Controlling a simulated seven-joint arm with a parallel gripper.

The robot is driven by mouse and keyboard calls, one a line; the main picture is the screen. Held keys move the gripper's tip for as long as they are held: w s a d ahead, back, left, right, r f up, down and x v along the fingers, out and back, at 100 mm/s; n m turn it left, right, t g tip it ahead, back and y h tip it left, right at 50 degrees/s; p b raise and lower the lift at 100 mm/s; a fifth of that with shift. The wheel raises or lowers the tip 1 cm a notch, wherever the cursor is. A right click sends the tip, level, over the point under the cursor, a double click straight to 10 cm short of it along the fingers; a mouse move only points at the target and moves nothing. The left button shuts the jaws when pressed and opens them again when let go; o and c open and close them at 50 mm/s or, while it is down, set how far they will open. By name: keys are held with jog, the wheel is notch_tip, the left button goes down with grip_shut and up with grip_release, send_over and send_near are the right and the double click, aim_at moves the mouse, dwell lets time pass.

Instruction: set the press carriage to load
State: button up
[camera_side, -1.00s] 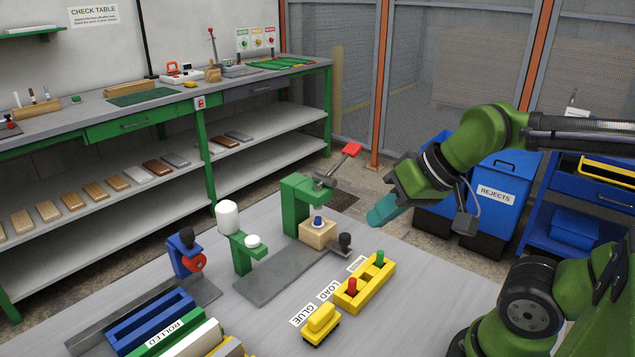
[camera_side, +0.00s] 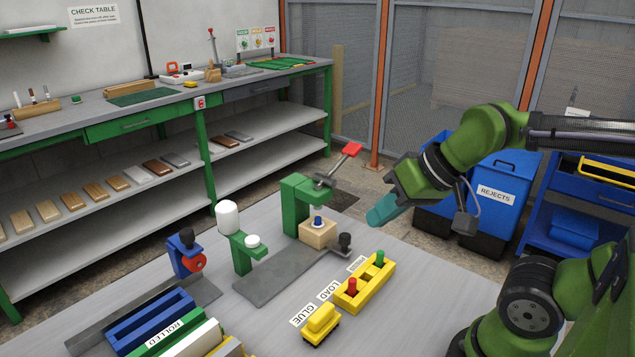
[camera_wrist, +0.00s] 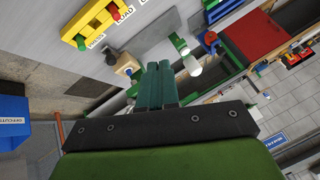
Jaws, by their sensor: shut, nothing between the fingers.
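The press carriage (camera_side: 318,234) is a pale wooden block with a blue piece on top, under the head of the green press (camera_side: 297,202). Its black knob (camera_side: 345,240) sticks out toward the label PRESS (camera_side: 357,263). The label LOAD (camera_side: 328,290) lies nearer the camera, beyond it GLUE (camera_side: 302,314). The carriage stands at the PRESS end of the grey track (camera_side: 275,280). My gripper (camera_side: 376,219) is shut and empty, above and to the right of the carriage, apart from it. In the wrist view its teal fingers (camera_wrist: 158,82) partly cover the scene; the block (camera_wrist: 127,63) shows beside them.
The press's red-handled lever (camera_side: 350,149) rises close to my gripper. A yellow holder (camera_side: 366,285) with red and green pegs stands in front of the track, beside a small yellow block (camera_side: 320,323). A white-topped glue post (camera_side: 230,222) stands left. Blue bins (camera_side: 500,170) stand behind.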

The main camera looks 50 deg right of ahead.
aim_at(344, 235)
jog(key=shift+o, duration=1.1)
jog(key=shift+d+f, duration=0.1)
jog(key=shift+f, duration=0.05)
jog(key=o, duration=0.7)
jog(key=shift+m+g+h, duration=0.3)
jog(key=shift+m+g, duration=0.1)
jog(key=shift+g, duration=0.5)
jog(key=w, duration=0.1)
jog(key=w+d, duration=0.1)
jog(key=w, duration=0.1)
jog(key=w+d+f, duration=0.1)
jog(key=shift+w+d+f, duration=0.1)
jog(key=shift+w+d, duration=0.05)
jog(key=shift+d, duration=0.05)
jog(key=shift+o, duration=0.2)
jog(key=w+d+f+g+h, duration=0.1)
jog(key=w+d+g, duration=0.3)
jog(key=w+d, duration=0.5)
jog(key=shift+w+f+n, duration=0.4)
jog(key=shift+w+f, duration=0.3)
jog(key=shift+w, duration=0.1)
jog(key=shift+n+g, duration=0.5)
jog(key=shift+g, duration=0.2)
jog(key=f, duration=0.5)
jog(key=w+d+f, duration=0.1)
jog(key=f, duration=0.9)
jog(key=shift+w+d+f, duration=0.15)
jog(key=shift+d+f, duration=0.05)
jog(key=shift+d, duration=0.2)
grip_shut()
